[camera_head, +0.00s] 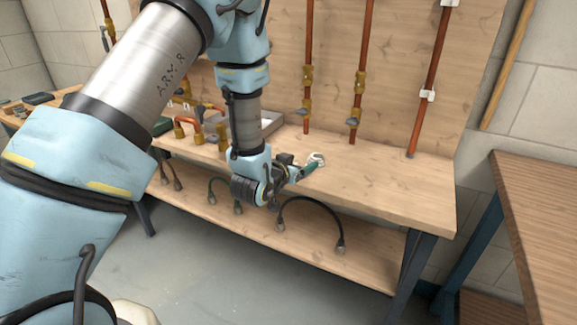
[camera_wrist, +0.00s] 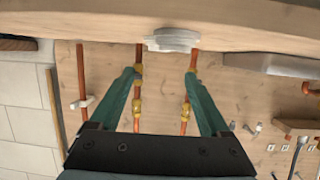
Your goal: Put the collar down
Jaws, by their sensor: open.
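A pale grey ring-shaped collar (camera_head: 316,158) rests on the wooden workbench (camera_head: 385,185), to the right of the arm. It also shows in the wrist view (camera_wrist: 172,40), top centre, as a low, wide grey piece on the bench surface. My gripper (camera_head: 307,169) is just beside the collar, low over the bench. In the wrist view its two green fingers (camera_wrist: 160,78) are spread apart with nothing between them. The collar shows beyond the fingertips. The head view does not show clearly whether a finger touches it.
Vertical copper pipes (camera_head: 362,60) with brass fittings stand along the wooden backboard behind the bench. A grey tray (camera_head: 265,123) and bent copper pieces (camera_head: 188,127) lie left. The bench's right end is clear. Another table (camera_head: 535,215) stands right.

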